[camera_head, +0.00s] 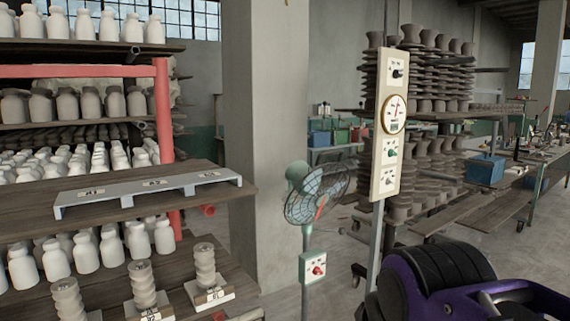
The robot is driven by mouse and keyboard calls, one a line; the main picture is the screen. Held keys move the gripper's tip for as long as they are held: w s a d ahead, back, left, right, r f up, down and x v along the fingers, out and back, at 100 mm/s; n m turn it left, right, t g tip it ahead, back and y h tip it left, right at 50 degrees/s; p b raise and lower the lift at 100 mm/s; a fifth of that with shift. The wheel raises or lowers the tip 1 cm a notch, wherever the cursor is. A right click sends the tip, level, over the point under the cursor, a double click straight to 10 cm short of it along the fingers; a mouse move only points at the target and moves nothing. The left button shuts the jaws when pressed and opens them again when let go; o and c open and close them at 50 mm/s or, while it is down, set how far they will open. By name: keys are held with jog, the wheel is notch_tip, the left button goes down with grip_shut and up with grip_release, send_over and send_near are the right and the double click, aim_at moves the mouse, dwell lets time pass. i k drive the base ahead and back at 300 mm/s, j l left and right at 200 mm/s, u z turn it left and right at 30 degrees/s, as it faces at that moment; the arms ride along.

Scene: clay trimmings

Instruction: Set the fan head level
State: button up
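The fan head (316,195) is a round wire cage with a grey-green motor housing (298,173) behind it at the upper left. It looks tilted, with its face turned toward the lower right. A red part (321,207) shows at the cage. The head sits on a thin upright post, which carries a pale green box (313,267) with a red knob (319,270). My purple and black arm fills the lower right, apart from the fan in the picture. I cannot make out any gripper fingers.
A cream panel (390,125) with a dial and switches stands on a post right of the fan. A wooden shelf rack (130,185) with white jars is at the left. A concrete pillar (265,130) stands behind the fan. Bare floor shows around the posts.

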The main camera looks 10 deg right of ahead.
aim_at(305, 180)
jog(key=z, duration=0.35)
jog(key=i+l, duration=0.2)
jog(key=i, duration=0.3)
jog(key=i+l, duration=0.25)
jog(key=i, duration=0.3)
jog(key=u, duration=0.05)
